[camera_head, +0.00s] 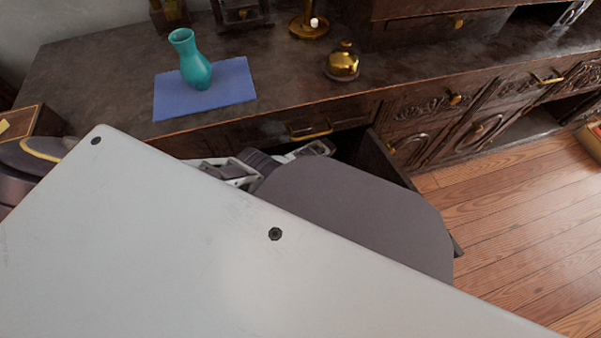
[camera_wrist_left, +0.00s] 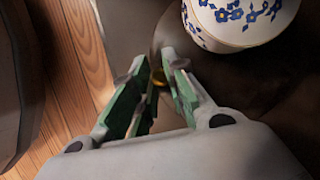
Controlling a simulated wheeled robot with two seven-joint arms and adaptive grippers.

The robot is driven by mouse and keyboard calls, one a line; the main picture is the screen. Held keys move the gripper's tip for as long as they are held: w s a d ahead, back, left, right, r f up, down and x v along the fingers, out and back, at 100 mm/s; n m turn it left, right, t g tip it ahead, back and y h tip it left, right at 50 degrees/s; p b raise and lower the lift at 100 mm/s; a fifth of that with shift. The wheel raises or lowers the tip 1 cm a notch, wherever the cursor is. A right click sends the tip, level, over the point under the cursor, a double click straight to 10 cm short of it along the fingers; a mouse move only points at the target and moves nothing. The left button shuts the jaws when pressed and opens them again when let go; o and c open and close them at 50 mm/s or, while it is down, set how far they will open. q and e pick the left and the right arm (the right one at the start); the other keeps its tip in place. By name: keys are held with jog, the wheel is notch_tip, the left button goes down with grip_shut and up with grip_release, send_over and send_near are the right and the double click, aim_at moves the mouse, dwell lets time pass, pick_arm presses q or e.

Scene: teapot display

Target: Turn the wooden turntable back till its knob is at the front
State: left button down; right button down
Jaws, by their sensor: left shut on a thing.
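In the left wrist view the dark brown turntable (camera_wrist_left: 235,78) fills the right side, and a small gold knob (camera_wrist_left: 157,77) shows at its edge. A white porcelain piece with blue flowers (camera_wrist_left: 240,22) stands on the turntable; its top is cut off by the frame. My left gripper (camera_wrist_left: 152,68) has its green-padded fingers on either side of the knob and is shut on it. In the head view my own arm and body parts hide the turntable and most of the gripper. My right gripper is in neither view.
A teal vase (camera_head: 190,62) stands on a blue mat (camera_head: 228,88) on the dark cabinet top (camera_head: 120,62). A gold pot (camera_head: 342,64) stands to its right. A drawer (camera_head: 385,165) is open at the cabinet's front.

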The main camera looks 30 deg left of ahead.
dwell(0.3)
pick_arm(q)
jog(key=c, duration=1.4)
grip_release()
jog(key=shift+r, duration=0.45)
jog(key=shift+r, duration=0.1)
